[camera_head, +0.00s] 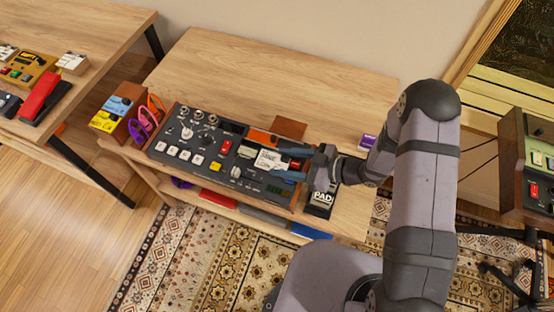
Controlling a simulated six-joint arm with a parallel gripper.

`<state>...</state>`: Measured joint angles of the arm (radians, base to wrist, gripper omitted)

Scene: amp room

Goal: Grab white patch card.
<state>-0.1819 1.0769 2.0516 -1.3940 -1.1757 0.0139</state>
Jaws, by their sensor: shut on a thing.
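The white patch card (271,160) is a small pale card with dark writing, above the right part of the dark mixer-like console (188,154) on the wooden bench. My gripper (283,165) reaches in from the right with its fingers pointing left. Its two blue-grey fingers lie on either side of the card, and it is shut on the card. Part of the card's right side is hidden by the fingers. I cannot tell whether the card touches the console.
A black "PAD" box (321,200) and a purple-and-white box (367,142) sit right on the bench (250,70). An orange item (262,137) and brown block (290,128) lie behind the card. Colored cable loops (147,118) stand left. The bench's back is clear.

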